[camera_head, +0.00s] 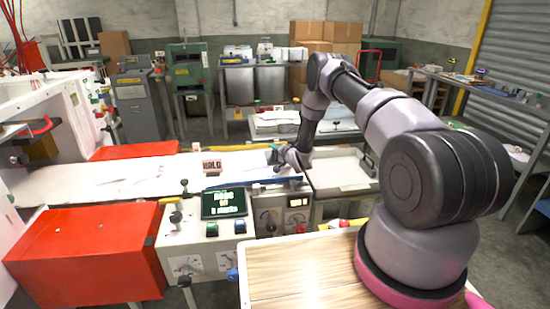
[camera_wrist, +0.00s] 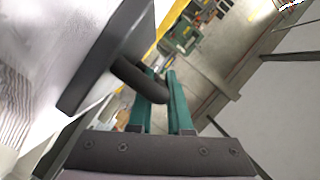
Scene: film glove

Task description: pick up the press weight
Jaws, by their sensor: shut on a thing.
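The press weight (camera_wrist: 100,62) is a dark flat block with a curved black handle (camera_wrist: 138,82) in the wrist view. My gripper (camera_wrist: 160,84) has green fingers, and they are shut on that handle. The block hangs to the left of the fingers and is tilted in that view. White sheet material lies behind it, and I cannot tell whether the block touches it. In the head view my gripper (camera_head: 281,157) is small, at the right end of the white work surface (camera_head: 130,177). The weight is hard to make out there.
A small sign reading HOLD (camera_head: 212,165) stands on the white surface. A control panel with a green screen (camera_head: 224,203) is in front. A red box (camera_head: 90,255) is at the lower left. A tray with white sheets (camera_head: 340,172) lies right of my gripper. A wooden top (camera_head: 300,272) is nearest.

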